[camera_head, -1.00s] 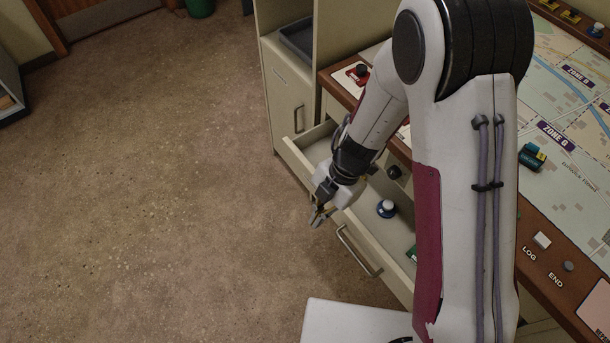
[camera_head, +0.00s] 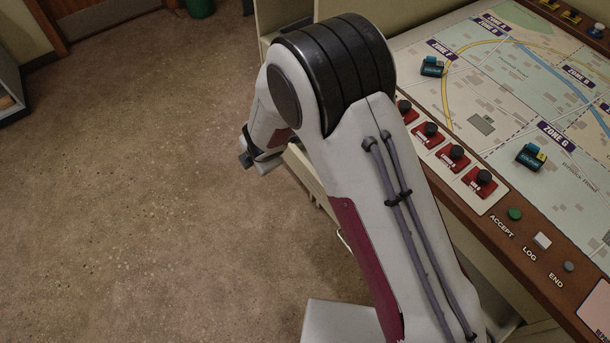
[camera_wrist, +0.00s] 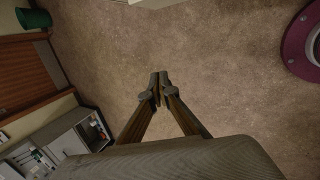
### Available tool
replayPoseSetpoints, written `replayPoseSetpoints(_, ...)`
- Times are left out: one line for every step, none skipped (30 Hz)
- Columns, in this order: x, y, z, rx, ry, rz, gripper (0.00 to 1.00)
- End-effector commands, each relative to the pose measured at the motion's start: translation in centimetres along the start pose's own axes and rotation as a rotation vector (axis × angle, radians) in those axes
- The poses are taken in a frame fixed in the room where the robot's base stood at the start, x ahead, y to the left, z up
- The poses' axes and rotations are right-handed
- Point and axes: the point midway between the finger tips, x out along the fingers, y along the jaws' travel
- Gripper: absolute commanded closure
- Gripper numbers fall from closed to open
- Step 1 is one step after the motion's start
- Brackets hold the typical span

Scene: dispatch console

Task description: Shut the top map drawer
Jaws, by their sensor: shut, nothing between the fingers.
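The map drawer (camera_head: 304,171) shows only as a strip of its pale front, at the left of my arm in the head view. It stands out from the console. My arm hides its inside and most of its front; a small part of its handle (camera_head: 343,238) shows lower down. In the wrist view my gripper (camera_wrist: 160,88) is shut and empty, with its fingertips together over bare floor. In the head view the wrist end hangs to the left of the drawer's far corner, and the fingertips are not clear. I cannot tell whether anything touches the drawer.
The console top with its map (camera_head: 500,75) and red-based knobs (camera_head: 455,155) lies to the right. A pale cabinet (camera_head: 285,15) stands behind my arm. The floor (camera_head: 130,200) to the left is clear. A green bin (camera_wrist: 33,18) and shelf unit (camera_wrist: 70,140) are far off.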

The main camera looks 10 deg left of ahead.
Motion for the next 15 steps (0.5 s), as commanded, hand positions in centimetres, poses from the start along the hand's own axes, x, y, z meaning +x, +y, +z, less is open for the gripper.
replayPoseSetpoints(0.1, 0.4, -0.1, 0.002, -0.023, 0.001, 1.0)
replayPoseSetpoints(0.2, 0.6, -0.1, 0.005, -0.037, 0.0, 1.0)
replayPoseSetpoints(0.2, 0.8, 0.1, 0.009, -0.057, -0.003, 1.0)
replayPoseSetpoints(0.3, 1.0, 0.2, 0.012, -0.072, -0.006, 1.0)
replayPoseSetpoints(0.3, 1.1, 0.2, 0.014, -0.085, -0.01, 1.0)
replayPoseSetpoints(0.3, 1.1, 0.3, 0.017, -0.104, -0.017, 1.0)
replayPoseSetpoints(0.3, 1.2, 0.4, 0.021, -0.118, -0.023, 1.0)
replayPoseSetpoints(0.4, 1.2, 0.5, 0.025, -0.131, -0.029, 1.0)
replayPoseSetpoints(0.3, 1.1, 0.6, 0.028, -0.148, -0.041, 1.0)
replayPoseSetpoints(0.3, 1.1, 0.7, 0.03, -0.162, -0.05, 1.0)
replayPoseSetpoints(0.3, 1.0, 0.8, 0.034, -0.173, -0.059, 1.0)
replayPoseSetpoints(0.2, 0.9, 0.9, 0.038, -0.189, -0.073, 1.0)
replayPoseSetpoints(0.2, 0.7, 1.1, 0.042, -0.201, -0.086, 1.0)
replayPoseSetpoints(0.1, 0.6, 1.2, 0.045, -0.212, -0.098, 1.0)
replayPoseSetpoints(0.0, 0.4, 1.4, 0.05, -0.225, -0.116, 1.0)
